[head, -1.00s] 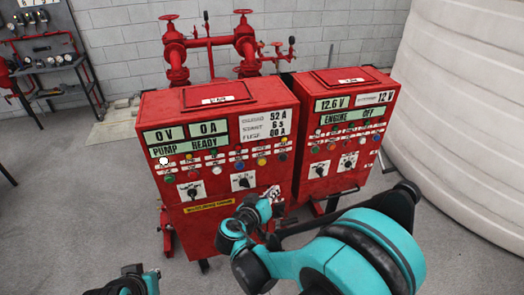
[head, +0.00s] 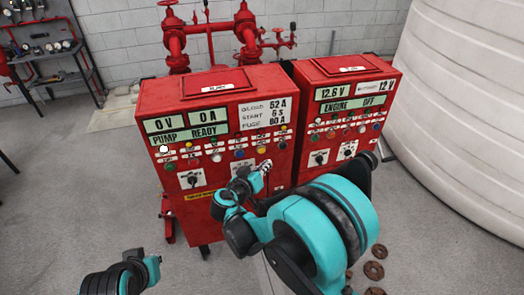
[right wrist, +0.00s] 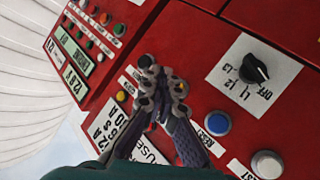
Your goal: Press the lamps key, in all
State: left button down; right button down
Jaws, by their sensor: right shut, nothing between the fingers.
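The left red cabinet (head: 190,220) carries rows of round buttons and lamps. I cannot read which label marks the lamps key. My right gripper (head: 264,166) is shut and empty, close to the lower right of this panel. In the right wrist view its fingertips (right wrist: 163,85) point at the panel and cover part of the button row; contact cannot be told. Around them show a blue button (right wrist: 217,123) labelled RESET, a white button (right wrist: 267,163), a yellow button (right wrist: 121,96) and a rotary switch (right wrist: 255,68). My left gripper (head: 152,268) is low at the left; its jaws are unclear.
The right red cabinet (head: 350,110) stands beside the left one, with its own displays and buttons. Red pipes with valve wheels (head: 210,35) rise behind. A large white tank (head: 455,120) stands at the right. Grey floor is free at the left.

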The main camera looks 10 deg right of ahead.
aim_at(262, 156)
jog(key=shift+w, duration=1.65)
jog(key=shift+w, duration=0.15)
jog(key=shift+w+a+b, duration=0.1)
jog(key=shift+w+b, duration=0.2)
jog(key=shift+b, duration=0.05)
jog(key=shift+w, duration=0.4)
dwell(0.6)
jog(key=shift+s, duration=0.2)
jog(key=shift+s+b, duration=0.3)
jog(key=shift+s, duration=0.4)
